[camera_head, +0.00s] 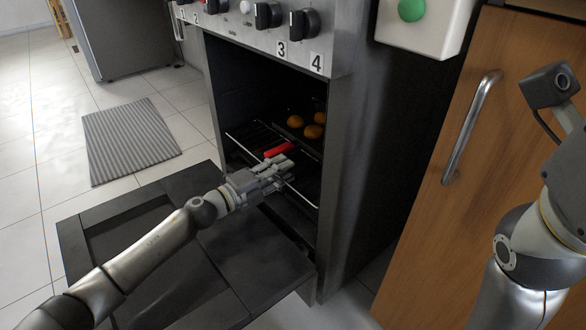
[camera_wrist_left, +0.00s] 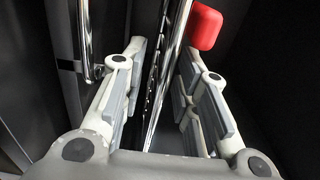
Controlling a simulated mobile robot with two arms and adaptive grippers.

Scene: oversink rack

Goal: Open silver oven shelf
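The silver oven shelf (camera_head: 302,197) is a wire rack inside the oven, its front rail running across the opening. My left gripper (camera_head: 281,168) is at the front of this shelf, above the lowered oven door (camera_head: 262,262). In the left wrist view the gripper (camera_wrist_left: 163,95) has its fingers apart, with thin metal bars of the shelf (camera_wrist_left: 172,55) running between them. I cannot see clear contact of both fingers with the bars. My right arm shows at the right edge of the head view, but its gripper is out of frame.
A red object (camera_head: 279,149) lies near the left fingertips; it also shows in the wrist view (camera_wrist_left: 205,26). Several round orange-brown items (camera_head: 313,131) sit deeper in the oven. A wooden cabinet (camera_head: 430,210) with a metal handle (camera_head: 470,125) stands right. A grey mat (camera_head: 130,138) lies on the floor.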

